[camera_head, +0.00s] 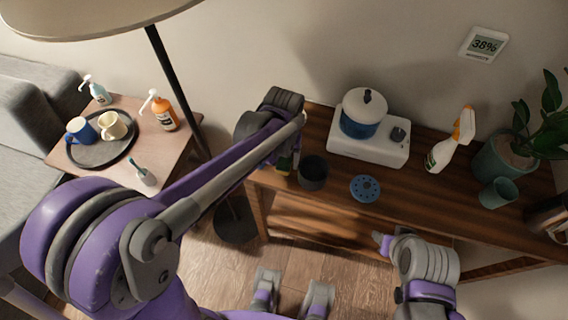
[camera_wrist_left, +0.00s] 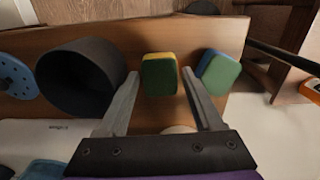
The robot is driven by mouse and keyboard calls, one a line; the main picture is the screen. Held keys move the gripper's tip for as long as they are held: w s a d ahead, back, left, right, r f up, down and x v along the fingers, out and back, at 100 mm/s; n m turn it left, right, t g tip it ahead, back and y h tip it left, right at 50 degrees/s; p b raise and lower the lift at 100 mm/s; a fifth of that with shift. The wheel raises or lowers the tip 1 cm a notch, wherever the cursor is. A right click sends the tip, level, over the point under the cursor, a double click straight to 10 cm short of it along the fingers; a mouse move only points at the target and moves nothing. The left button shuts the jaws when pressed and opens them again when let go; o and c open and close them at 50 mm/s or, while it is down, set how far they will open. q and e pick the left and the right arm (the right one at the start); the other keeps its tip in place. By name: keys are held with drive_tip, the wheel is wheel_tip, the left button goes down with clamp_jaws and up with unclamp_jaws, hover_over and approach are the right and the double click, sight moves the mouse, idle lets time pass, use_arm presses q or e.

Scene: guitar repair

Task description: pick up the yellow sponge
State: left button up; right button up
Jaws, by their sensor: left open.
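The yellow sponge (camera_wrist_left: 160,76), with a yellow layer and a green layer, lies on the wooden shelf top in the left wrist view. My left gripper (camera_wrist_left: 161,74) is open, and its two fingers appear on either side of the sponge with gaps. I cannot tell how far the fingertips are above it. A second sponge (camera_wrist_left: 219,73), blue and green, lies just right of the right finger. In the head view my left arm hides most of both sponges and the fingers. My right arm shows at lower right in the head view; its fingers are not clear.
A dark cup (camera_head: 312,172) stands close beside the left gripper, also in the left wrist view (camera_wrist_left: 80,80). A blue disc with holes (camera_head: 365,188), a white cooker (camera_head: 370,135), a spray bottle (camera_head: 450,143) and a plant (camera_head: 520,150) stand further right. A lamp pole (camera_head: 178,90) rises left.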

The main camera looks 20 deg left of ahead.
use_arm(q)
clamp_jaws()
idle(0.4)
